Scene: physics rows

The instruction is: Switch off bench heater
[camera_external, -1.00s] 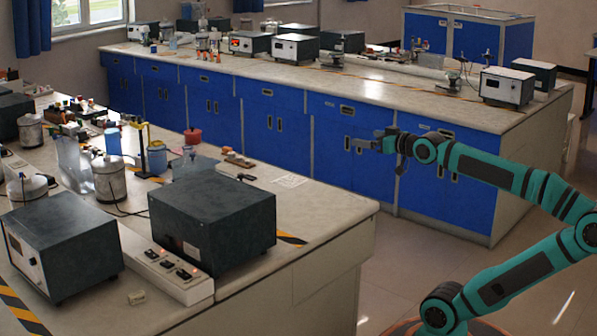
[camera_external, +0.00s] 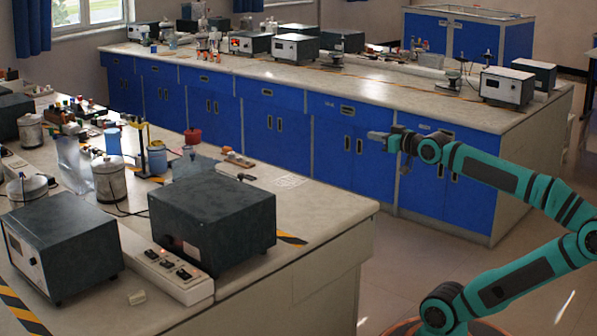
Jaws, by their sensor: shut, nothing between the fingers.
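A white switch strip (camera_external: 165,274) with several dark rocker switches lies on the near bench, between two dark boxes. Small reddish lights show on it. The larger dark box (camera_external: 213,222) stands right beside the strip, with a faint red glow at its side; I cannot tell which unit is the bench heater. The other dark box (camera_external: 62,244), with a pale front, stands left of the strip. My gripper (camera_external: 376,136) is shut and empty. It is in the air over the aisle, right of the near bench and well apart from the strip, with blue cabinet doors behind it.
The near bench (camera_external: 340,205) has a free patch at its right end. Metal cans (camera_external: 109,180), a yellow stand (camera_external: 142,148) and a red pot (camera_external: 193,136) stand farther back. A long blue-fronted bench (camera_external: 420,95) lies beyond the aisle.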

